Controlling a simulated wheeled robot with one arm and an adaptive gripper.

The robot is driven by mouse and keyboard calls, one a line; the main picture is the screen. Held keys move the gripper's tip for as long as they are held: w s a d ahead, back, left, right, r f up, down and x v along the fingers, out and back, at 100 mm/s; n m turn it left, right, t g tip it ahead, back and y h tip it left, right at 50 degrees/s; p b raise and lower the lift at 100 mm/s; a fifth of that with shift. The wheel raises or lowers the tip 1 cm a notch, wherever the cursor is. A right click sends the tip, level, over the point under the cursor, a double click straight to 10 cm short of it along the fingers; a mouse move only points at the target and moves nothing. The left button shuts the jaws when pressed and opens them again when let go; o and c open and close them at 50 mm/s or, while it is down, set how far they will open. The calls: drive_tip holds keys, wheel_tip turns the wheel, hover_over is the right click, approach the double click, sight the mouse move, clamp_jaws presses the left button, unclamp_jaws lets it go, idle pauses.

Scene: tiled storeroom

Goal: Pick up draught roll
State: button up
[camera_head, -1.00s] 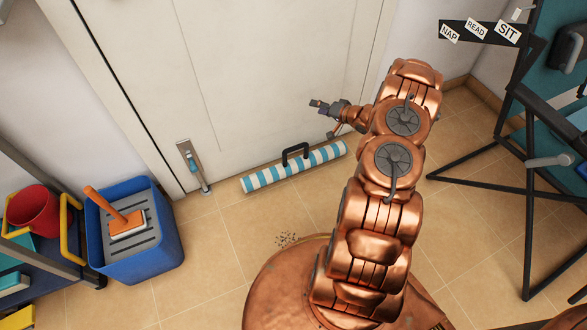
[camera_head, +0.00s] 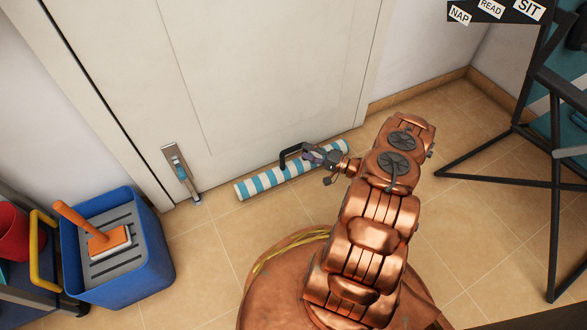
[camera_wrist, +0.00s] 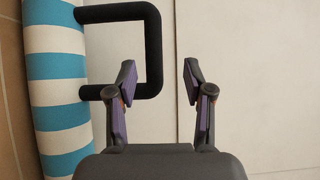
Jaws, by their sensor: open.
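The draught roll (camera_head: 262,181) is a blue-and-white striped cylinder with a black loop handle (camera_head: 290,152). It lies on the tiled floor along the foot of the white door. My gripper (camera_head: 318,160) is close to the handle's right side in the head view and overlaps the roll's right part. In the wrist view, the roll (camera_wrist: 52,90) runs along the left and the handle (camera_wrist: 150,50) reaches toward my fingers.
A blue bucket (camera_head: 150,245) with a grey grate and an orange-handled brush (camera_head: 85,225) stands at left. A door bolt (camera_head: 180,172) is left of the roll. A black-framed stand (camera_head: 500,155) is at right. Floor between is clear.

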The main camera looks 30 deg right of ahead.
sight(294, 149)
drive_tip(key=b+x, duration=0.2)
drive_tip(key=x, duration=0.1)
drive_tip(key=f+b+x, duration=0.1)
drive_tip(key=x, duration=0.1)
drive_tip(key=shift+w+a, duration=0.1)
drive_tip(key=shift+a, duration=0.1)
drive_tip(key=shift+w+a+r, duration=0.15)
drive_tip(key=shift+w, duration=0.1)
clamp_jaws()
idle(0.5)
